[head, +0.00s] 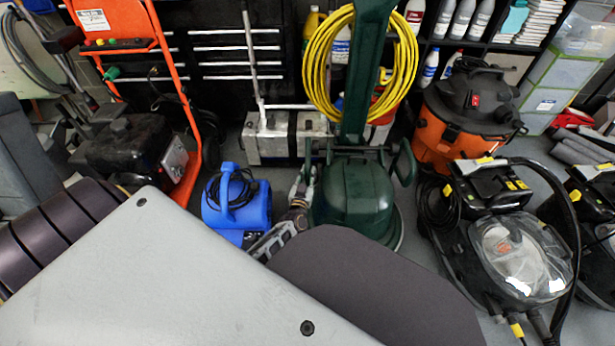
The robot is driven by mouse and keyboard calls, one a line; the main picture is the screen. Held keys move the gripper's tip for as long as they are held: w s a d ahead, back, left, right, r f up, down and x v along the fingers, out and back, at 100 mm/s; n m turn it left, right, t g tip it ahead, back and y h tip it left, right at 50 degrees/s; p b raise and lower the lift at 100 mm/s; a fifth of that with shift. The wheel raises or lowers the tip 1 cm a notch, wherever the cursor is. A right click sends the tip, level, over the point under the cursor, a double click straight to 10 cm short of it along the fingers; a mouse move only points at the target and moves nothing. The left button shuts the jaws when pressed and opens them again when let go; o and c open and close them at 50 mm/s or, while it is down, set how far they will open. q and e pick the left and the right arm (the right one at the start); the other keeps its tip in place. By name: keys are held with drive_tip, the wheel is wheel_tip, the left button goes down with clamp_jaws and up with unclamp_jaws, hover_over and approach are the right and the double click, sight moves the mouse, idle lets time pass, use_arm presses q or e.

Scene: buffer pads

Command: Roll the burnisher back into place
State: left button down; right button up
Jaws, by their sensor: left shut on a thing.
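The burnisher (350,200) stands upright at the middle of the head view. It has a dark green rounded housing, a tall green column and a coiled yellow cord hung high on it. My left gripper (302,187) reaches up from below to the left side of the housing and is shut on the burnisher there. The exact part between its fingers is small and hard to make out. The burnisher's lower front is hidden behind a dark part of my own body. My right gripper is not in view.
A blue blower (236,203) stands close left of the burnisher. An orange-framed machine (180,100) is further left. An orange and black vacuum (455,120) and a black cleaner with a clear dome (515,250) stand on the right. Shelves of bottles (465,18) line the back.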

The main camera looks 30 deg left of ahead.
use_arm(q)
drive_tip(key=shift+w+a+r, duration=0.15)
drive_tip(key=shift+a+r, duration=0.05)
drive_tip(key=c, duration=1.3)
unclamp_jaws()
drive_tip(key=shift+f, duration=0.15)
drive_tip(key=shift+d, duration=0.1)
drive_tip(key=shift+v, duration=1)
drive_tip(key=v, duration=1)
